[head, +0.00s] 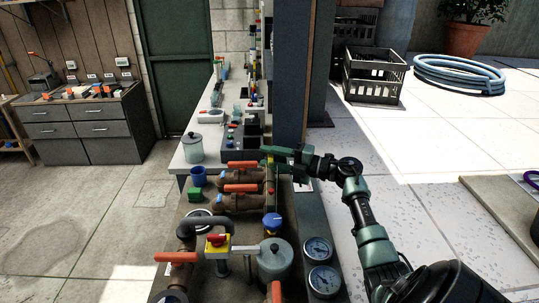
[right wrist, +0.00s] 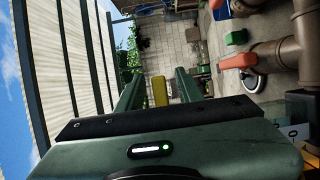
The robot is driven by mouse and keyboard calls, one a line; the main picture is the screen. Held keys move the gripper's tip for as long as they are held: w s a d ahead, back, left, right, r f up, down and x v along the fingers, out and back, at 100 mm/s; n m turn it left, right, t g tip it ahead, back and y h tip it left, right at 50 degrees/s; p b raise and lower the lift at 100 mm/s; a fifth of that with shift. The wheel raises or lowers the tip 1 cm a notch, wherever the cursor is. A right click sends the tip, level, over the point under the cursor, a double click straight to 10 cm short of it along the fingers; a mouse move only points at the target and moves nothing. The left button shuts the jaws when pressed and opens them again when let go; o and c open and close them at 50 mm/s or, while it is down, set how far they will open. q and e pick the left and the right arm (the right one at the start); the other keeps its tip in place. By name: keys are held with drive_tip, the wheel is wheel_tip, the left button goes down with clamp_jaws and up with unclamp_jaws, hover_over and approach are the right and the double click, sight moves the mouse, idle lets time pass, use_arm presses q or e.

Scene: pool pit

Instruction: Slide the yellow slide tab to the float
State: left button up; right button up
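My right gripper (head: 268,155) reaches in from the right in the head view, at the top of a thin upright gauge (head: 270,175) beside the brown pipes. In the right wrist view its two green fingers (right wrist: 157,88) stand apart. The yellow slide tab (right wrist: 160,91) shows between them, with a gap on each side. In the head view the fingers largely cover the tab. A small red mark (head: 271,190), possibly the float, sits lower on the gauge. My left gripper is in neither view.
Brown pipes with orange-handled valves (head: 241,188) lie just left of the gauge. A blue knob (head: 272,222), a grey canister (head: 275,261) and two dial gauges (head: 317,250) stand nearer. A dark post (head: 292,80) rises behind my right gripper. Open paving lies to the right.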

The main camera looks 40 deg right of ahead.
drive_tip(key=shift+s+d, duration=0.1)
drive_tip(key=shift+s, duration=0.05)
clamp_jaws()
idle(1.3)
